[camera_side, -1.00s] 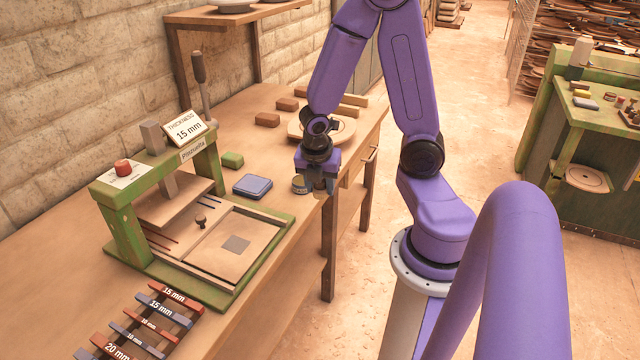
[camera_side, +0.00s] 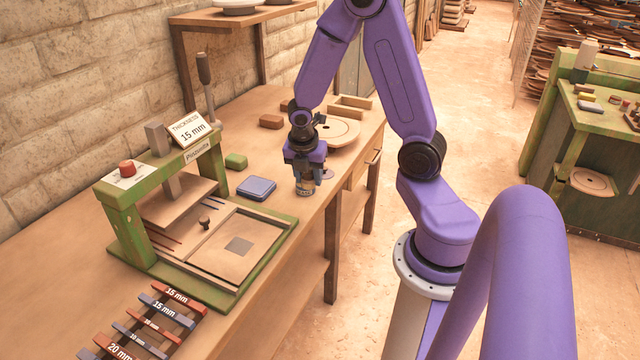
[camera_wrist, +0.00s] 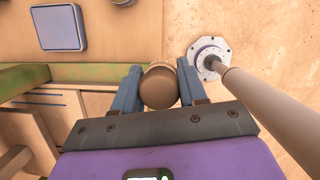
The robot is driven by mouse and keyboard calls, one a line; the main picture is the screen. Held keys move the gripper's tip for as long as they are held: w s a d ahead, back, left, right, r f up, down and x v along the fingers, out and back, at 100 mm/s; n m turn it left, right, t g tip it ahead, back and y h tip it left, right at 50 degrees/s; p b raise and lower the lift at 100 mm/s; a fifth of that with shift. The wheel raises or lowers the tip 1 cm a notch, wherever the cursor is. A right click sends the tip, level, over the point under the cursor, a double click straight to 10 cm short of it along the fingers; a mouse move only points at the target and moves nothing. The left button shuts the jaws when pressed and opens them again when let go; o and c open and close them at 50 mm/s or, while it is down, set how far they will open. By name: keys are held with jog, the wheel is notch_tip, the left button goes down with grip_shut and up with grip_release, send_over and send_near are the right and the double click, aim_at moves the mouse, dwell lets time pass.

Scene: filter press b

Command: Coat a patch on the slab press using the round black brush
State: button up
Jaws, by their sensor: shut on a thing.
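The green-framed slab press (camera_side: 128,222) stands on the bench at left in the side view. On its bed lies a tan slab (camera_side: 262,262) with a grey square patch (camera_side: 239,245). My gripper (camera_side: 304,174) is at the bench's front edge, right of the press and pointing down. It is shut on a short round piece, which I take for the round brush (camera_side: 304,187). In the wrist view its rounded brown top (camera_wrist: 159,86) sits between the two blue fingers. Its underside and bristles are hidden, and I cannot tell whether it touches the bench.
A round board (camera_side: 340,131) is behind. Coloured thickness strips (camera_side: 150,322) lie in front of the press.

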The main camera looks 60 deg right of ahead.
jog(key=w+d+f, duration=0.1)
jog(key=w+d, duration=0.1)
jog(key=d, duration=0.2)
jog(key=w+d+f, duration=0.1)
jog(key=w+d, duration=0.2)
jog(key=d, duration=0.1)
jog(key=w+d, duration=0.2)
jog(key=d, duration=0.2)
jog(key=shift+w+d+f, duration=0.1)
jog(key=shift+w+f, duration=0.2)
jog(key=shift+f, duration=2.75)
jog(key=shift+s+f, duration=0.1)
jog(key=shift+f, duration=0.45)
notch_tip(320, 180, up, 7)
dwell(0.4)
dwell(0.5)
